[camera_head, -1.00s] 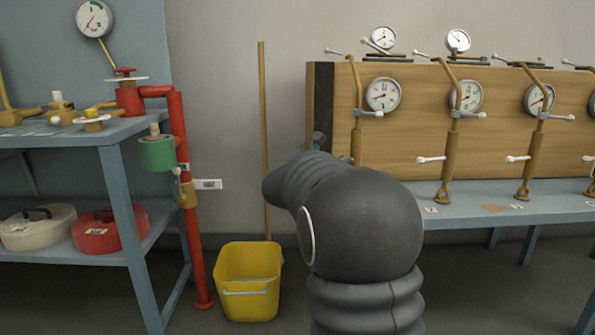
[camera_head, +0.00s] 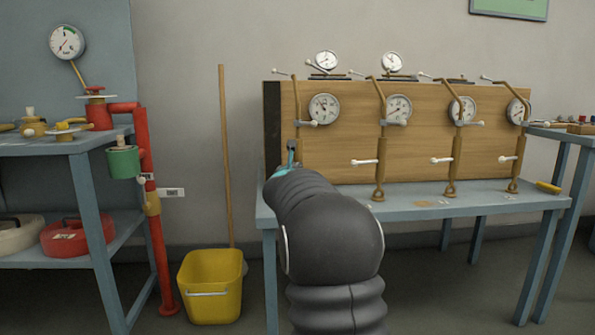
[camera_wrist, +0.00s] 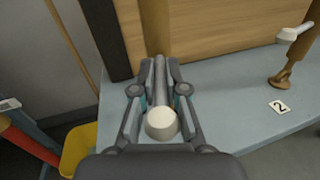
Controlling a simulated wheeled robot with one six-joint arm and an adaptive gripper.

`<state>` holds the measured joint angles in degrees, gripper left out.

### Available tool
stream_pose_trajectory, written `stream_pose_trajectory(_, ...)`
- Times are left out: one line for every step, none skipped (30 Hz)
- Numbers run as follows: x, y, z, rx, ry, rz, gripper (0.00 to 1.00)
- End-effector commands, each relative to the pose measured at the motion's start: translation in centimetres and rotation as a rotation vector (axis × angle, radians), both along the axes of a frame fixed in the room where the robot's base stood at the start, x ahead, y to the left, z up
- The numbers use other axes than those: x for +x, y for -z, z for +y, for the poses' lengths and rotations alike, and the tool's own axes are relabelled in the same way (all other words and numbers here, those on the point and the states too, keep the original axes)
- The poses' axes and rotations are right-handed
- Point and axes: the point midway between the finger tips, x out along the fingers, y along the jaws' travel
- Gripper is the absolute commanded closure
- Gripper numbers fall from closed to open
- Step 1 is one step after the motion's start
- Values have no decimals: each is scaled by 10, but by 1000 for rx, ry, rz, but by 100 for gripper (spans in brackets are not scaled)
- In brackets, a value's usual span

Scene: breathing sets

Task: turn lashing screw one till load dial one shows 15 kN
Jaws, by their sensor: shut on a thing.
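Lashing screw one is the leftmost brass rod (camera_head: 297,105) on the wooden board. Its lower part is hidden behind my arm in the head view; part of its brass body (camera_wrist: 155,30) shows in the wrist view. Load dial one (camera_head: 323,108) is the round white gauge beside its upper part; its needle is too small to read surely. My gripper (camera_head: 291,150) is at the screw's lower part. In the wrist view my gripper (camera_wrist: 160,92) is shut on the grey handle bar (camera_wrist: 159,75), whose white knob (camera_wrist: 162,123) points toward the camera.
Several similar screws, such as the second (camera_head: 381,140), stand to the right with their own dials. A blue bench (camera_head: 420,200) carries the board. A yellow bucket (camera_head: 211,285), a wooden pole (camera_head: 225,160) and a red pipe (camera_head: 158,230) stand to the left.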

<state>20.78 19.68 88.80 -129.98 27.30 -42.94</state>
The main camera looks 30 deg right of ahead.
Motion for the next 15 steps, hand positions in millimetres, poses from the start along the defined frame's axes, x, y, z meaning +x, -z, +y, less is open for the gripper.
stream_pose_trajectory(-1,-3,-3,-3,5,-6,100)
stream_pose_trajectory(0,-3,-2,-2,2,-6,100)
stream_pose_trajectory(1,-3,-1,-2,-1,-7,100)
stream_pose_trajectory(1,-3,0,-2,-2,-7,100)
stream_pose_trajectory(2,-3,1,-2,-4,-7,100)
stream_pose_trajectory(2,-3,2,-2,-5,-7,100)
stream_pose_trajectory(2,-3,3,-3,-5,-7,100)
stream_pose_trajectory(2,-3,4,-3,-6,-8,100)
stream_pose_trajectory(3,-3,4,-3,-7,-8,100)
stream_pose_trajectory(3,-3,5,-3,-8,-8,100)
stream_pose_trajectory(3,-3,5,-3,-9,-8,100)
stream_pose_trajectory(4,-3,6,-3,-10,-8,100)
stream_pose_trajectory(4,-3,7,-3,-10,-8,80)
stream_pose_trajectory(4,-3,7,-3,-11,-8,73)
stream_pose_trajectory(5,-3,8,-2,-13,-7,63)
